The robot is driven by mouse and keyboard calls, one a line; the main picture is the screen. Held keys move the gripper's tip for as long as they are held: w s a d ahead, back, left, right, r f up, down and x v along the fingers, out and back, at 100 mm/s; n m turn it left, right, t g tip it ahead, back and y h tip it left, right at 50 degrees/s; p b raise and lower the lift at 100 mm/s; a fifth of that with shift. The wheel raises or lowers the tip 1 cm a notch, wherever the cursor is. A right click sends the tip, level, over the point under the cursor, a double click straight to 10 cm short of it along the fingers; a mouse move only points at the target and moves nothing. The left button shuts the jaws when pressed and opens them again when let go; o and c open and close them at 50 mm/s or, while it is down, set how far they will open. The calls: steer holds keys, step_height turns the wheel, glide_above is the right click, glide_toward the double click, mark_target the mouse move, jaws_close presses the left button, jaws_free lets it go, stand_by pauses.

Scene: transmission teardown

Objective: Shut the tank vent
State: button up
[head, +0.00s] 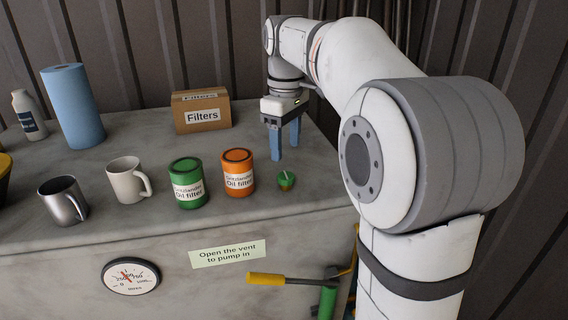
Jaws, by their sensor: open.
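The tank vent (286,181) appears to be the small green cap with a pale mark on top and an orange-brown base. It sits on the grey tank top, near the front right edge. Whether it is open or shut cannot be told at this size. My gripper (285,152) points down with two blue fingers apart and nothing between them. Its fingertips are just behind the vent in the picture, and I see no contact. A label reading "Open the vent to pump in" (228,253) is on the tank's front face.
An orange oil filter can (238,172) and a green one (187,183) stand left of the vent. A Filters box (201,112), mugs (127,181) and a blue roll (73,107) stand farther left. A yellow-handled pump lever (266,279) and a gauge (131,276) are at the tank's front.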

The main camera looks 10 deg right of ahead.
mark_target(286, 175)
step_height(286, 175, down, 7)
steer(key=shift+f, duration=0.2)
stand_by(0.3)
